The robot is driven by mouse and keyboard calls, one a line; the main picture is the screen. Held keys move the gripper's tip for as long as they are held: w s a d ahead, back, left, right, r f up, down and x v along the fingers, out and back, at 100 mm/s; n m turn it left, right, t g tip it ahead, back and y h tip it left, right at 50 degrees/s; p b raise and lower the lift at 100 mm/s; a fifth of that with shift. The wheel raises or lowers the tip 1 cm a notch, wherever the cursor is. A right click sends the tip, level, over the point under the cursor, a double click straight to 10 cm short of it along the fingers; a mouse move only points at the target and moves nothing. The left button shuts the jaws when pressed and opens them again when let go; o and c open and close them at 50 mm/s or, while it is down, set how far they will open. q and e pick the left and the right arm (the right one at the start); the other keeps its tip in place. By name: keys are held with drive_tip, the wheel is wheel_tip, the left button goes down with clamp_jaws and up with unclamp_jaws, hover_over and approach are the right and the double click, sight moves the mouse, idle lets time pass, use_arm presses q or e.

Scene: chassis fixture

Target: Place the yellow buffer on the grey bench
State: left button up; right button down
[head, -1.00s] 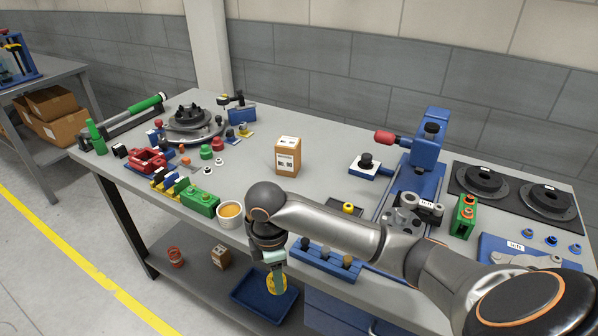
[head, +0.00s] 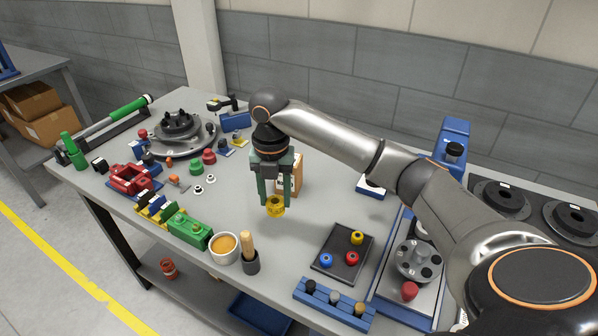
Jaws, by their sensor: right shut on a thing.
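The yellow buffer (head: 275,207) is a short yellow cylinder-like piece with a dark opening on top. My right gripper (head: 273,200) points down over the grey bench (head: 295,245) with its two greenish fingers around the buffer, shut on it. The buffer is at or just above the middle of the bench top; I cannot tell whether it touches. My left gripper is not in view.
A cardboard box (head: 297,176) stands right behind my right gripper. A dark tray (head: 325,262) with small coloured pieces lies to the right. A white cup (head: 224,249) and a green block (head: 189,231) are to the front left. Bare bench surrounds the buffer.

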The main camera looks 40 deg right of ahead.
drive_tip(key=shift+w+d+f, duration=0.25)
drive_tip(key=shift+w+f, duration=0.1)
approach(278, 236)
wheel_tip(278, 236, down, 5)
drive_tip(key=shift+f+p, duration=0.1)
drive_tip(key=shift+p, duration=0.2)
drive_tip(key=shift+c, duration=1.7)
unclamp_jaws()
drive_tip(key=shift+f, duration=0.1)
wheel_tip(278, 236, up, 12)
drive_tip(key=shift+r+b, duration=0.2)
drive_tip(key=shift+b, duration=0.15)
